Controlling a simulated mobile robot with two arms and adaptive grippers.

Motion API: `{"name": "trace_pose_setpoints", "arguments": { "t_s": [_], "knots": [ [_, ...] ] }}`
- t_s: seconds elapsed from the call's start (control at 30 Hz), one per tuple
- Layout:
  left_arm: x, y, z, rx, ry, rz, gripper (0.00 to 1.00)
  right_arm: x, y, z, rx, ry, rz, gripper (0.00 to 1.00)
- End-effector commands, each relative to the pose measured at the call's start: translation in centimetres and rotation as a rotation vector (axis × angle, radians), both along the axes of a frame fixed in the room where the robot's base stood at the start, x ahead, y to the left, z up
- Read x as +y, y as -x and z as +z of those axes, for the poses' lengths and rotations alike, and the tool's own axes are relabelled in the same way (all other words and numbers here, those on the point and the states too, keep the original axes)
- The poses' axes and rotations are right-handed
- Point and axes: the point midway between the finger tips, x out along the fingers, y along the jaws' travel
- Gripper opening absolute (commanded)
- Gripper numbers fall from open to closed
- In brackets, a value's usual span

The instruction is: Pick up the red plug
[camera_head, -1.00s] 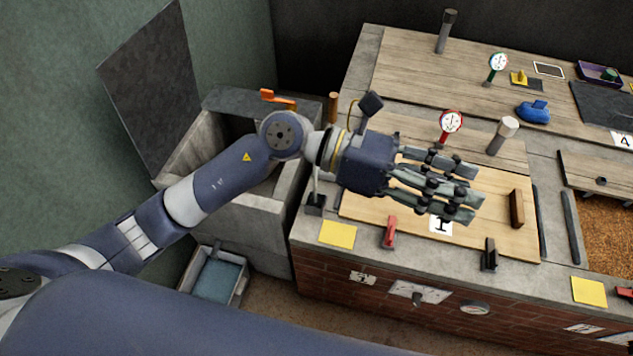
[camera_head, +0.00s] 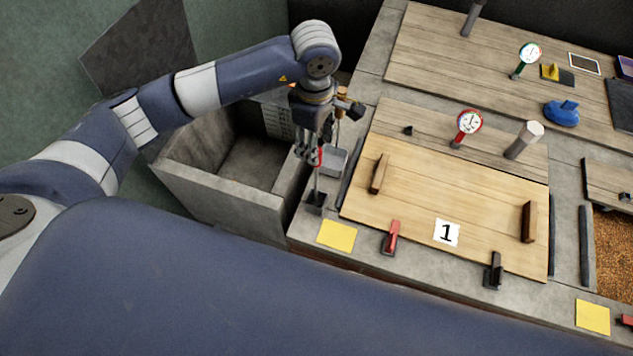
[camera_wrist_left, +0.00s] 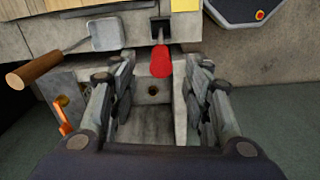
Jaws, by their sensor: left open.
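A red plug-like knob (camera_wrist_left: 161,61) sits at the end of a thin rod rising from a small black holder (camera_head: 316,202) on the counter's left edge. In the head view only a bit of the red (camera_head: 319,156) shows beside my fingers. My left gripper (camera_head: 311,153) points down over this spot. In the wrist view my left gripper (camera_wrist_left: 160,78) is open, with the red knob between its fingertips and a gap on each side. I cannot tell how far the knob lies in depth from the fingers. My right gripper is not in view.
A stone bin (camera_head: 225,195) stands open left of the counter. A scoop with a wooden handle (camera_wrist_left: 36,69) and an orange lever (camera_wrist_left: 62,117) lie near my left fingers. A red-handled clamp (camera_head: 392,235) and a yellow note (camera_head: 337,236) are on the counter. The wooden board (camera_head: 450,190) is mostly clear.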

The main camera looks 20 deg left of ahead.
Motion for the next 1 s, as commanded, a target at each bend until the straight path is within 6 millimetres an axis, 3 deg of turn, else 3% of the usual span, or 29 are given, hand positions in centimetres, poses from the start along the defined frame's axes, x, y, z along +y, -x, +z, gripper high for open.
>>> {"name": "trace_pose_setpoints", "arguments": {
  "t_s": [0.1, 0.17, 0.5, 0.8, 1.0],
  "knots": [
    [0.0, 0.1, -0.8, 0.0, 0.001, -0.001, 0.45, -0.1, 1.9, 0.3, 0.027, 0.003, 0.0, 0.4],
    [-0.1, 0.1, -1.1, 0.001, 0.002, -0.001, 0.45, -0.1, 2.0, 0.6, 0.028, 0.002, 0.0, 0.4],
    [-0.3, 0.7, -5.3, 0.003, 0.003, 0.0, 0.45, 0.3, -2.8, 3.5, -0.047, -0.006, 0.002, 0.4],
    [-0.3, 0.6, -6.1, -0.001, 0.003, -0.001, 0.45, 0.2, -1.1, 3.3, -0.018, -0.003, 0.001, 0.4],
    [-0.3, 0.6, -6.1, -0.001, 0.003, -0.001, 0.02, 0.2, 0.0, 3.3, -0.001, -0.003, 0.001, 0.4]
  ]
}}
